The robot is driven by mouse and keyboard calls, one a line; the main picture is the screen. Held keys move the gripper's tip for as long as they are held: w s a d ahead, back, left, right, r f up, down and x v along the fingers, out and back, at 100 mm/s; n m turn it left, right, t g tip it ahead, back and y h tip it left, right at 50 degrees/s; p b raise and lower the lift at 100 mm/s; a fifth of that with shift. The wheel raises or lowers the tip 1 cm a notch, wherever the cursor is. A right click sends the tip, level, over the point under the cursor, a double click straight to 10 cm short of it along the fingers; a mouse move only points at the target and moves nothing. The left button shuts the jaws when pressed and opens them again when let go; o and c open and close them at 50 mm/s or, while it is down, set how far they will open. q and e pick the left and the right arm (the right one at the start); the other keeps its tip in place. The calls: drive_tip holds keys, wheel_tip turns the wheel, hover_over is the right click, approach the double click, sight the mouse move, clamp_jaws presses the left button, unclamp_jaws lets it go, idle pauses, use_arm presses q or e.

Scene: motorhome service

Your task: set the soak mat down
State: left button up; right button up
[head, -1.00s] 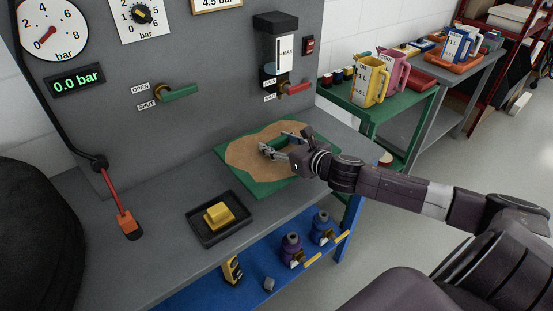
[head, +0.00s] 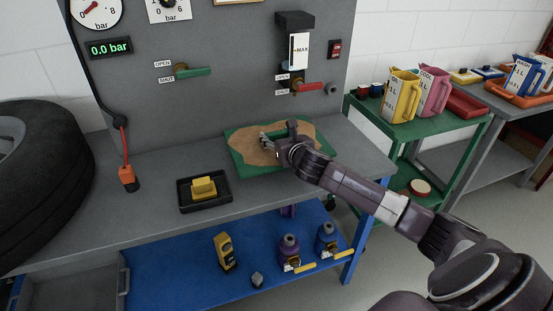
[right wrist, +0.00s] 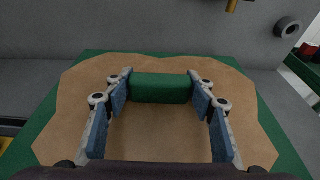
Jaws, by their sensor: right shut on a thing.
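The soak mat (head: 233,150) is a green sheet with a large tan patch in its middle and a raised green grip block. It appears flat at the back right of the grey workbench; I cannot tell whether it fully touches the top. It also shows in the right wrist view (right wrist: 283,150), spread beneath my fingers. My right gripper (head: 275,138) is over the mat. In the right wrist view its blue-padded fingers (right wrist: 160,92) are shut on the sides of the green block (right wrist: 161,88). My left gripper is not in view.
A black tray (head: 187,208) with a yellow sponge (head: 203,187) stands left of the mat on the workbench (head: 140,215). Red (head: 306,87) and green (head: 195,72) valve levers stick out from the panel behind. A green cart (head: 440,135) with jugs stands at the right.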

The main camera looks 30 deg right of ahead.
drive_tip(key=f, duration=0.2)
drive_tip(key=shift+w+f, duration=0.2)
drive_tip(key=shift+f, duration=0.15)
drive_tip(key=f, duration=0.3)
drive_tip(key=shift+s+f, duration=0.2)
drive_tip(key=shift+f, duration=0.3)
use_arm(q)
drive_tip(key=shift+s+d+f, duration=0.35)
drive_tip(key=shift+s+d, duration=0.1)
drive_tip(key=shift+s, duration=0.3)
use_arm(e)
drive_tip(key=shift+w, duration=0.1)
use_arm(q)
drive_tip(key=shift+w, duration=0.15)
use_arm(e)
drive_tip(key=o, duration=0.9)
drive_tip(key=shift+f+b, duration=0.1)
drive_tip(key=shift+b, duration=0.2)
drive_tip(key=o, duration=0.4)
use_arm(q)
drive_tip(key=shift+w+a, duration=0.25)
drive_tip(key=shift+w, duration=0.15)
